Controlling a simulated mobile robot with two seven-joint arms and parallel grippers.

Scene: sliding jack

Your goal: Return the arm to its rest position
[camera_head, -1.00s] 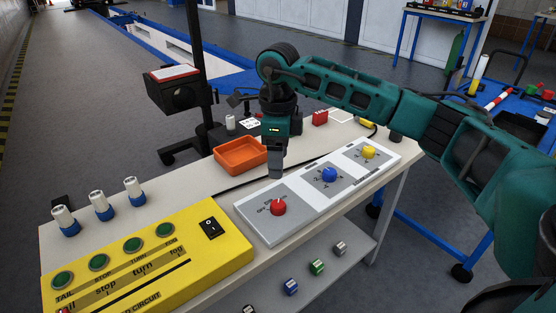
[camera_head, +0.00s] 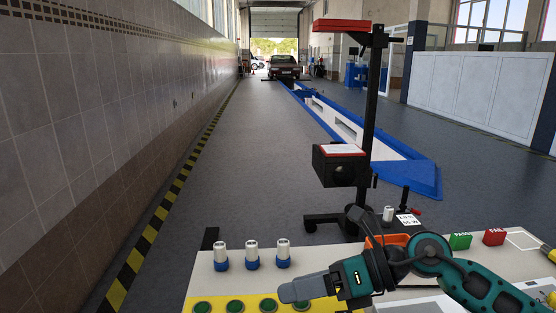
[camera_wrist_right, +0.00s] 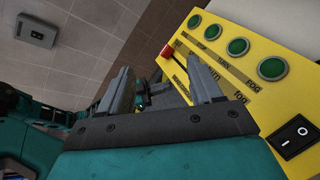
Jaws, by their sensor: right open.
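My right arm comes in from the lower right in the head view, with its wrist bent so the gripper points left. The right gripper (camera_head: 287,291) is in front of the yellow circuit box (camera_head: 235,308), partly covering its row of green buttons. In the right wrist view the two fingers (camera_wrist_right: 152,88) stand apart with nothing between them. That view also shows the yellow box (camera_wrist_right: 225,70) with green buttons, a red lever and a black switch, beyond the fingers on the right. My left gripper is not in view.
Three white-and-blue cylinders (camera_head: 253,259) stand on the bench (camera_head: 205,282). An orange tray (camera_head: 398,240) is partly hidden behind my arm. Green (camera_head: 460,241) and red (camera_head: 494,237) blocks lie at the right. A black stand (camera_head: 367,130) rises behind the bench. The floor left is clear.

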